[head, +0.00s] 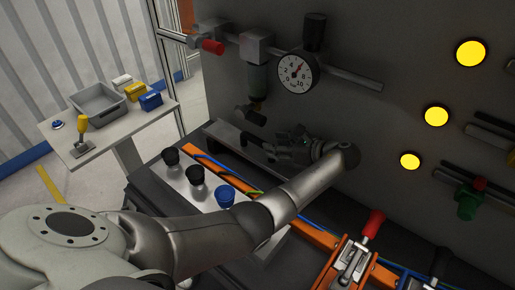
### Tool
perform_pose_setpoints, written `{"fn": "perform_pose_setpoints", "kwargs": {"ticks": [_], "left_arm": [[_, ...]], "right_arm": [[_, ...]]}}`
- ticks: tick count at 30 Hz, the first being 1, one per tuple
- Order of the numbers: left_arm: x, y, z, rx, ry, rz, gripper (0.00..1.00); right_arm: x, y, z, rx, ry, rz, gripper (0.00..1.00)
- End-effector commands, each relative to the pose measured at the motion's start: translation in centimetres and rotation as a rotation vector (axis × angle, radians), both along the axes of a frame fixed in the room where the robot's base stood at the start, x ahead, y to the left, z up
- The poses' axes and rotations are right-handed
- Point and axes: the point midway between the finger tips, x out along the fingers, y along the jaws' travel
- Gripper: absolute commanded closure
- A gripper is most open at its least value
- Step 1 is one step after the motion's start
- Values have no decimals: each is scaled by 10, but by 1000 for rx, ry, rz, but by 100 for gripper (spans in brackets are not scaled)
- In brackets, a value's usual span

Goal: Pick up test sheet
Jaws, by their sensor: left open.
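My left arm reaches across from the lower left. Its dark gripper (278,150) is open at the back of the bench, close to the grey panel wall. The gripper is over or beside a flat light-grey strip (228,136) that lies along the foot of the wall. I cannot tell if this strip is the test sheet or a fixed ledge. The fingers are small and dark here, and I see nothing clearly held between them. I cannot tell if they touch the strip. My right gripper is not in view.
A pressure gauge (297,72) and a red-handled valve (212,47) stick out above the gripper. Knobs, one blue (225,197), stand beside my forearm. A red-handled clamp (354,253) stands at the front right. A side table (62,130) holds a grey bin (98,103).

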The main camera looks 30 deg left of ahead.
Motion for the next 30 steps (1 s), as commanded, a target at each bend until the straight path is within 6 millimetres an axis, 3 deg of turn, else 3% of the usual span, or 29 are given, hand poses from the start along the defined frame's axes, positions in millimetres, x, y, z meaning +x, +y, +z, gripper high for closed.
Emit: {"fn": "perform_pose_setpoints", "kwargs": {"ticks": [5,14,23,30], "left_arm": [[-1,13,-3,0,0,1,52],[-4,52,-18,0,1,1,52],[-3,56,-20,-1,-1,-1,52],[-3,56,-20,-1,-1,-1,83]], "right_arm": [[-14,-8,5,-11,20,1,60],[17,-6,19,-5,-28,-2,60],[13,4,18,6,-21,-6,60],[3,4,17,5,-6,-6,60]]}}
